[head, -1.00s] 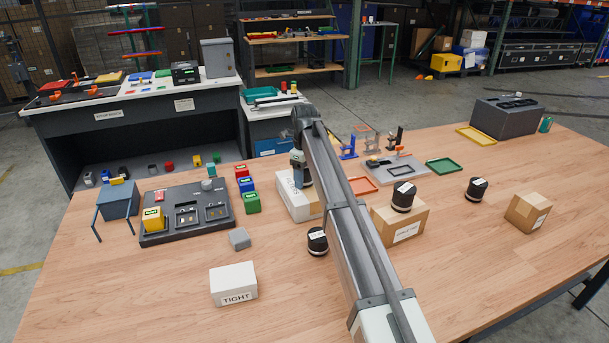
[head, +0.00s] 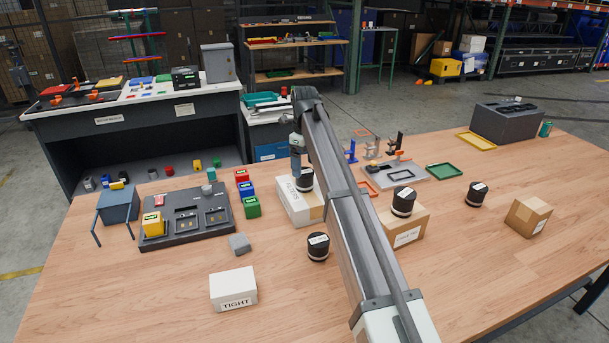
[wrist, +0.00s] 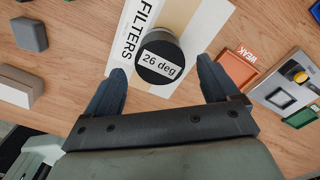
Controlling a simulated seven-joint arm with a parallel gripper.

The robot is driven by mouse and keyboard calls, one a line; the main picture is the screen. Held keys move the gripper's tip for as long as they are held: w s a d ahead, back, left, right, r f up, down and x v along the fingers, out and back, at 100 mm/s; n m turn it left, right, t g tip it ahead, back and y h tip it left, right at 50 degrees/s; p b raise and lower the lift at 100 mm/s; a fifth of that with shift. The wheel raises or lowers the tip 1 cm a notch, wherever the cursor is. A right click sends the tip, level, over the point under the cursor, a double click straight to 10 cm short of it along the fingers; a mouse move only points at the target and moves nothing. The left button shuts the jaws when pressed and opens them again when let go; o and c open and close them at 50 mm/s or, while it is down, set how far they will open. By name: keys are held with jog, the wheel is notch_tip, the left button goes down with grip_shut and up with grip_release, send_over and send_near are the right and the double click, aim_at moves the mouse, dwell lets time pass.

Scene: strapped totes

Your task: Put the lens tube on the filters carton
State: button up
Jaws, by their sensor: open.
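The lens tube (wrist: 162,56) is a short black cylinder with a white "26 deg" label. It stands upright on the white and tan filters carton (wrist: 209,22), as the wrist view shows. In the head view the tube (head: 305,181) stands on the carton (head: 303,212), partly behind my arm. My gripper (wrist: 160,66) is open, with one dark finger on each side of the tube's outline and no visible contact. In the head view my gripper (head: 297,163) is just above the tube, its fingertips hard to make out.
Similar black tubes stand on the table (head: 318,247), on a brown carton (head: 403,202) and at the right (head: 477,194). A white "TIGHT" box (head: 233,289) and a grey block (head: 239,244) lie in front. A dark tray (head: 187,238) with several small items is at the left.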

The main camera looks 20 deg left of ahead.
aim_at(305, 171)
jog(key=shift+r, duration=2.85)
